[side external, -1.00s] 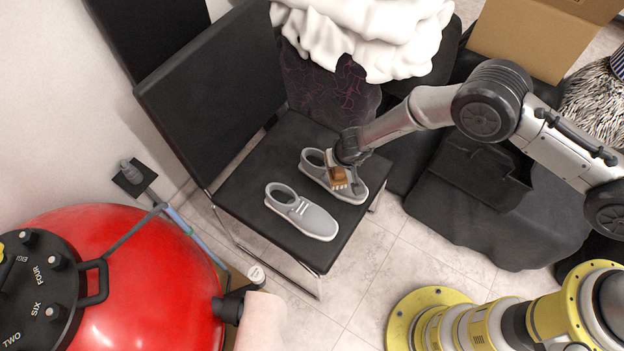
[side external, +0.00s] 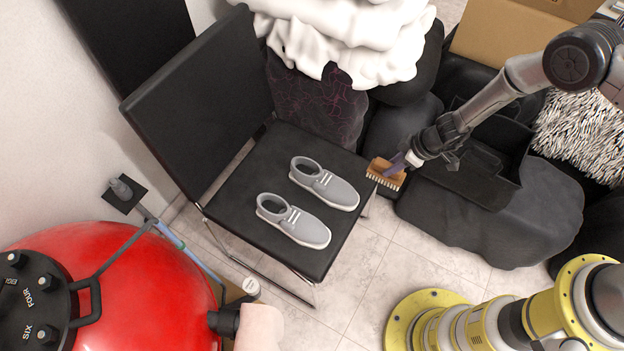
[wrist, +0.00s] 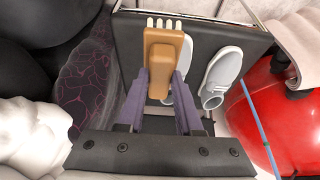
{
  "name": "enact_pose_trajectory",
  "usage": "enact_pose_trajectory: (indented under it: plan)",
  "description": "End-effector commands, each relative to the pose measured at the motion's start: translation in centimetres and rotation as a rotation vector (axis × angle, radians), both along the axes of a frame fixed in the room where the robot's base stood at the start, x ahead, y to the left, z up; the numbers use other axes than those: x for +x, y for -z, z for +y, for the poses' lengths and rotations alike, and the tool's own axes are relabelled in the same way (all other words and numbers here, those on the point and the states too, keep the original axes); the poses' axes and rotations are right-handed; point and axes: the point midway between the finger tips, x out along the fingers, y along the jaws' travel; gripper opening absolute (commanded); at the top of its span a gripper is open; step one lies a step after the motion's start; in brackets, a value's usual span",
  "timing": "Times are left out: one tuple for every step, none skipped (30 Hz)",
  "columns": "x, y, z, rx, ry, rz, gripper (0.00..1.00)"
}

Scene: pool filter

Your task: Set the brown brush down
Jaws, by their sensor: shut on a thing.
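The brown brush (side external: 386,173) has pale bristles and is held in my gripper (side external: 402,162), which is shut on it. In the side view they hang just right of the black chair's seat edge, above the floor. In the wrist view the brush (wrist: 163,50) lies between the purple fingers of my gripper (wrist: 160,78), with its bristles at the top. It partly hides one of the grey shoes there.
Two grey shoes (side external: 325,186) (side external: 293,222) stand on the black chair's seat (side external: 240,190). A black open box (side external: 480,180) lies on a dark covered mound (side external: 500,228) to the right. A red pool filter (side external: 140,295) stands front left. Pale tiled floor (side external: 375,250) is free between.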

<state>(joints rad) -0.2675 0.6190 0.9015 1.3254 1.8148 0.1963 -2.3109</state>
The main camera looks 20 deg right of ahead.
Motion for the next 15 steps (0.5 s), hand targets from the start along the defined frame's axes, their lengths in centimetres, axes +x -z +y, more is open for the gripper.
enact_pose_trajectory:
  plan:
    - [0.4,0.2,0.0,0.0,0.004,0.001,0.0]
    - [0.6,0.3,0.0,-0.001,0.004,0.002,0.0]
    - [0.9,0.5,0.1,-0.002,0.004,0.003,0.0]
    - [1.2,0.7,0.3,-0.001,0.005,0.003,0.0]
    - [1.6,0.8,0.4,-0.001,0.005,0.002,0.0]
    - [2.0,1.0,0.5,-0.001,0.005,0.002,0.0]
    - [2.3,1.2,0.6,-0.001,0.005,0.002,0.0]
    - [2.6,1.3,0.8,-0.001,0.004,0.002,0.0]
    - [2.9,1.4,0.9,-0.002,0.004,0.001,0.0]
    - [3.2,1.6,1.0,-0.002,0.004,0.003,0.0]
    - [3.5,1.7,1.1,-0.001,0.005,0.003,0.0]
    - [3.8,1.9,1.2,-0.002,0.004,0.001,0.0]
    - [4.1,2.1,1.3,-0.002,0.004,0.001,0.0]
    - [4.3,2.2,1.4,-0.002,0.004,0.003,0.0]
    - [4.7,2.3,1.5,-0.002,0.003,0.002,0.0]
